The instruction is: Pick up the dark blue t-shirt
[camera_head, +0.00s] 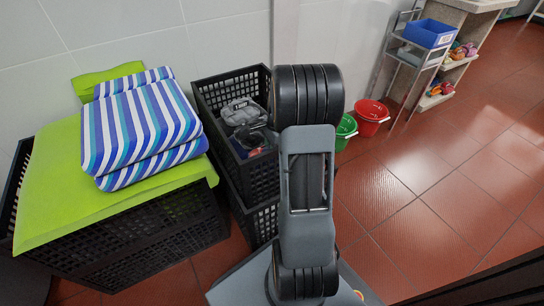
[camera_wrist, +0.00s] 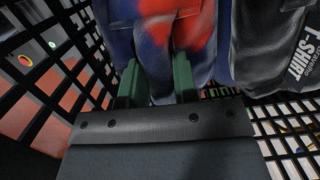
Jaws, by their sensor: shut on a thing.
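My gripper (camera_wrist: 158,84) reaches down inside a black crate in the wrist view, its two green fingers on either side of a dark blue cloth with red patches, the t-shirt (camera_wrist: 150,45). The fingers are shut on a fold of this cloth. Its upper part runs out of the picture, and I cannot tell whether it is lifted clear. In the head view a small part of the blue and red cloth (camera_head: 262,149) shows in the crate, left of my arm. My gripper is hidden there.
The black crate (camera_head: 205,98) has mesh walls close around my gripper. A black t-shirt pack with white print (camera_wrist: 290,45) lies just right. Striped folded cushions (camera_head: 140,125) lie on a green mat (camera_head: 60,190) at left. Green (camera_head: 346,130) and red buckets (camera_head: 371,112) stand behind my arm.

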